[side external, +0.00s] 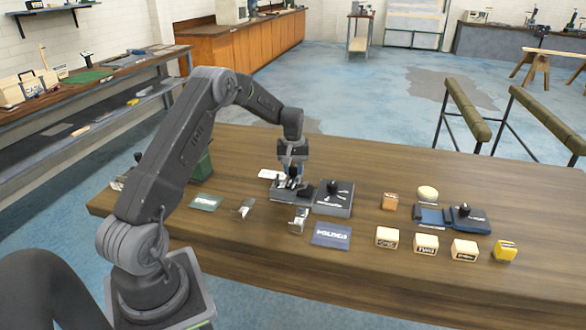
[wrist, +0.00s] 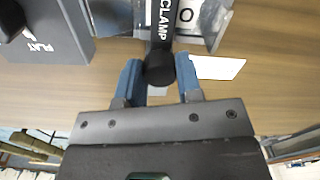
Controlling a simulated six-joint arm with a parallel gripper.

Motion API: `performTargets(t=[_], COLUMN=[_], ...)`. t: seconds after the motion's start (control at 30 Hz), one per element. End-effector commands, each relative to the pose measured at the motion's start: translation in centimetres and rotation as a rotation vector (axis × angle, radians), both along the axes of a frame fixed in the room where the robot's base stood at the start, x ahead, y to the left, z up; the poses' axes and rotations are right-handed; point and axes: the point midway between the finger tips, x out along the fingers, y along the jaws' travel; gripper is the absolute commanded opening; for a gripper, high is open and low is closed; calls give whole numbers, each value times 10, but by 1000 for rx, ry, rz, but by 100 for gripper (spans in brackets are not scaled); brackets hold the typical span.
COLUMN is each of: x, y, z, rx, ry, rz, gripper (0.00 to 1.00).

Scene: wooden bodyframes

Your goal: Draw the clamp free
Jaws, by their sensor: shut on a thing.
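The clamp (wrist: 161,28) is a black bar lettered CLAMP with a round black knob at its near end. In the wrist view its knob lies between the two blue fingers of my gripper (wrist: 159,76), which is shut on it. The far end of the clamp runs out of the wrist view over a grey metal fixture (wrist: 203,40) with a white-lettered face. In the side view my gripper (side external: 291,176) is low over this fixture (side external: 277,196), and its fingers hide most of the clamp. I cannot tell whether the clamp is still seated.
A dark grey block (side external: 333,199), lettered FLAT in the wrist view (wrist: 45,35), stands right beside the fixture. A white card (wrist: 218,67) lies close by. Small metal brackets (side external: 299,219), a blue card (side external: 331,236) and several wooden blocks (side external: 387,237) lie on the bench (side external: 430,290).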

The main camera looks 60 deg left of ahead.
Motion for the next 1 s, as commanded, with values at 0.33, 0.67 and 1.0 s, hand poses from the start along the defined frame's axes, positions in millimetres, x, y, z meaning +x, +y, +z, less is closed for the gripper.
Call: performTargets(t=[0.33, 0.67, 1.0], x=[0, 16, 45], y=[0, 16, 45], z=[0, 0, 0], rx=[0, 2, 3], ry=[0, -1, -2], rz=[0, 1, 1], gripper=[0, 0, 0])
